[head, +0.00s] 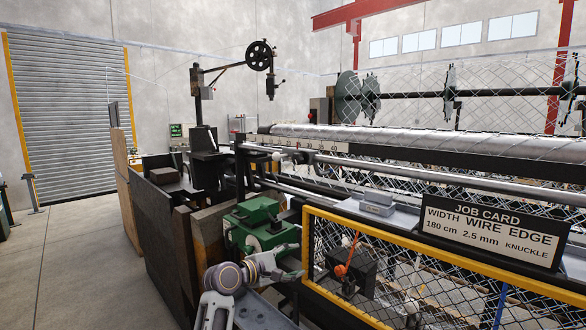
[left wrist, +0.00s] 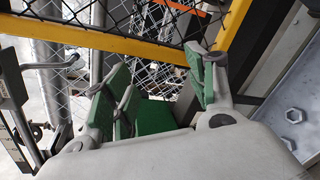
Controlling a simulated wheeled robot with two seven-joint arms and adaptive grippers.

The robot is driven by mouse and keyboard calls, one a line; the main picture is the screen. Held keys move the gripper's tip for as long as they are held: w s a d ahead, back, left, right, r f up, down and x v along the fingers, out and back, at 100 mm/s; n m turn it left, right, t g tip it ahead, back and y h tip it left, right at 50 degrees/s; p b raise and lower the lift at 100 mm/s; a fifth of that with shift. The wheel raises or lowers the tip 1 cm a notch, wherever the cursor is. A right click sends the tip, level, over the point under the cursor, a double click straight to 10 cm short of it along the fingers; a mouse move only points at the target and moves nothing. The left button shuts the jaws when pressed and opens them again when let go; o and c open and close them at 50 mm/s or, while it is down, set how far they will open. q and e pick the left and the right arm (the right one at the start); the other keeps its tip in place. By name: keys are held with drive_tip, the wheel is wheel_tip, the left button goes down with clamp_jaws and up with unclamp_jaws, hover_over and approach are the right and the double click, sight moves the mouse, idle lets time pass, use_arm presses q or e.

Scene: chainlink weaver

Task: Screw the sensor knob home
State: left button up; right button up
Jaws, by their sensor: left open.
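My left gripper (head: 296,262) is low in the head view, in front of the green machine unit and left of the yellow guard frame. In the left wrist view its green-padded fingers (left wrist: 160,68) stand apart with nothing held between them. An orange-red part (head: 341,270) sits on a dark block behind the guard mesh, right of the gripper and apart from it. An orange piece (left wrist: 186,7) also shows at the top of the left wrist view. I cannot tell whether either is the sensor knob. My right gripper is out of view.
The yellow guard frame (head: 308,238) with black mesh stands close beside the gripper. The green machine unit (head: 255,212) is just behind it. A job card sign (head: 490,232) hangs to the right. Long rollers run behind. Open floor (head: 75,270) lies to the left.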

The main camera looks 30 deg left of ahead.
use_arm(q)
drive_tip(key=w+a+r+n+t+h, duration=0.1)
drive_tip(key=a+r+n+t, duration=0.15)
drive_tip(key=r, duration=0.35)
drive_tip(key=w+a+r+n+t, duration=0.1)
drive_tip(key=a+r+n, duration=0.1)
drive_tip(key=r+n, duration=0.3)
drive_tip(key=n+t, duration=0.4)
drive_tip(key=n, duration=0.1)
approach(295, 161)
drive_tip(key=a+v, duration=0.1)
drive_tip(key=v, duration=0.4)
drive_tip(key=shift+w+d+r+m, duration=0.15)
drive_tip(key=shift+d+r+m, duration=0.1)
drive_tip(key=shift+d, duration=0.05)
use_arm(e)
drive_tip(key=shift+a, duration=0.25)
use_arm(q)
drive_tip(key=shift+g, duration=0.25)
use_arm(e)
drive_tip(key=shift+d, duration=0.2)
use_arm(q)
drive_tip(key=shift+w+d, duration=0.1)
